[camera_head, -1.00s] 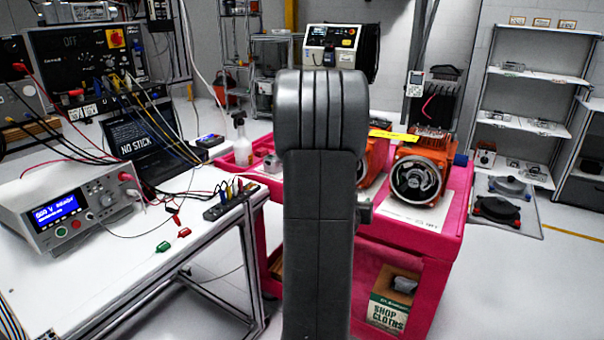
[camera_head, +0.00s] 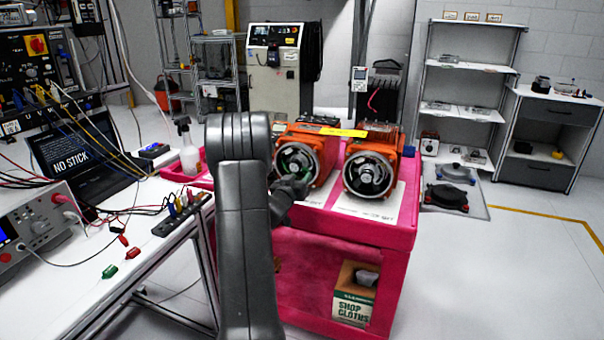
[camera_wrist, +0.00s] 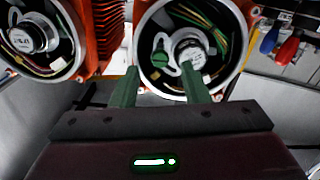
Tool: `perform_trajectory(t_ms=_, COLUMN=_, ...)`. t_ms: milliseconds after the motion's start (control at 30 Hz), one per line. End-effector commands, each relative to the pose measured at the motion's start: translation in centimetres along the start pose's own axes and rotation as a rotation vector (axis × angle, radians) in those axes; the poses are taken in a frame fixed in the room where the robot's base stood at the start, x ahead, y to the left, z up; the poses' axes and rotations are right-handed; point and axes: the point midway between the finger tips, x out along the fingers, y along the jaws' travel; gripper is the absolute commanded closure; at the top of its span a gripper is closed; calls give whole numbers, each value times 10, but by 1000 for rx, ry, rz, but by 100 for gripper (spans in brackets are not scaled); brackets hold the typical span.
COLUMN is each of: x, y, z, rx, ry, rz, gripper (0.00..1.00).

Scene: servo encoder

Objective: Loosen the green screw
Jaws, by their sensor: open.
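Two orange motors with open round ends stand on the pink cart: a left motor (camera_head: 305,153) and a right motor (camera_head: 370,172). My gripper (camera_head: 289,190) is in front of the left motor in the head view, partly hidden by my arm. In the wrist view the green screw (camera_wrist: 160,58) sits inside an open round housing (camera_wrist: 215,15), beside a silver encoder hub (camera_wrist: 190,52). The two green fingers of my gripper (camera_wrist: 159,70) are apart, one on each side of the screw in the picture. I see no contact with it.
The white bench (camera_head: 140,225) at left carries a laptop (camera_head: 75,155), loose leads and a terminal strip (camera_head: 180,217). White sheets (camera_head: 365,207) lie under the motors. A shop cloths box (camera_head: 355,300) is on the cart's lower shelf.

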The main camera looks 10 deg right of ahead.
Motion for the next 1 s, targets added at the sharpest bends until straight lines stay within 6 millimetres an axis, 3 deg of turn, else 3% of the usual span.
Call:
perform_trajectory(t_ms=233, x=29, y=0, z=0, rx=1, ry=0, rz=0, gripper=59)
perform_trajectory(t_ms=600, x=34, y=0, z=0, rx=0, ry=-1, rz=-1, gripper=59)
perform_trajectory(t_ms=833, x=34, y=0, z=0, rx=0, ry=0, rz=-1, gripper=100)
perform_trajectory(t_ms=1000, x=34, y=0, z=0, rx=-4, ry=0, rz=-1, gripper=100)
